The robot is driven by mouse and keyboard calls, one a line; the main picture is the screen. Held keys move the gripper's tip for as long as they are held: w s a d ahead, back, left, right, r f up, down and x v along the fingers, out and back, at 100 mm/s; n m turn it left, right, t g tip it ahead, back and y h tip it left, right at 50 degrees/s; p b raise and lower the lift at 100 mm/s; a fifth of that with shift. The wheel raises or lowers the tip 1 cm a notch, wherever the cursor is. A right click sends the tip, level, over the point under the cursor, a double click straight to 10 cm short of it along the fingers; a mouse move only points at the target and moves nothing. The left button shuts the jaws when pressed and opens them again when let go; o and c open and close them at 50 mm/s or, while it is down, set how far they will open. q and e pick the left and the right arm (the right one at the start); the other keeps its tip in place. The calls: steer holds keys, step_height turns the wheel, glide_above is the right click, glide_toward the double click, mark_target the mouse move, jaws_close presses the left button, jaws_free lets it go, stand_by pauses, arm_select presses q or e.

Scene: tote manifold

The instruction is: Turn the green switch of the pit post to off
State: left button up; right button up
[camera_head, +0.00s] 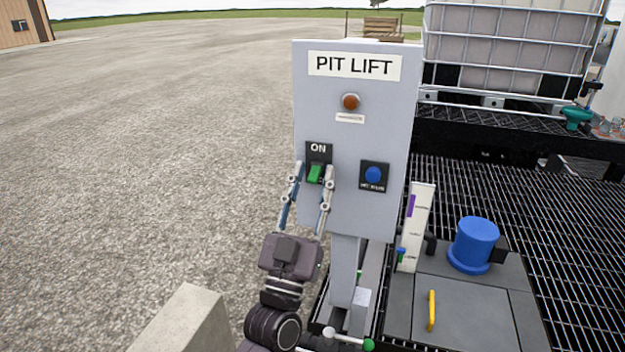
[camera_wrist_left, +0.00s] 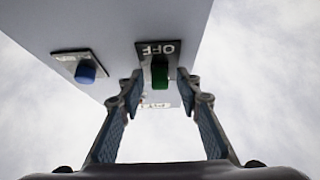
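The grey pit post panel (camera_head: 335,125) carries a PIT LIFT sign. Its green switch (camera_head: 315,173) sits on a black plate with ON written above it. In the left wrist view the same green switch (camera_wrist_left: 159,71) shows with OFF, upside down, at the plate's other end. I cannot tell for sure which way the switch is set. My left gripper (camera_head: 313,170) is open, with one fingertip on each side of the switch. In the wrist view the fingers (camera_wrist_left: 159,86) are spread and a gap shows beside the switch. My right gripper is not in view.
A blue button (camera_head: 373,175) sits right of the switch, and an orange lamp (camera_head: 351,102) is above. A white gauge board (camera_head: 416,228), a blue cylinder (camera_head: 474,243) and a yellow handle (camera_head: 432,310) stand lower right. Open gravel (camera_head: 140,130) lies to the left.

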arm_select(q)
steer(key=v, duration=1.2)
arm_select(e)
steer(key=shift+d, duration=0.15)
arm_select(q)
steer(key=shift+s+r, duration=0.1)
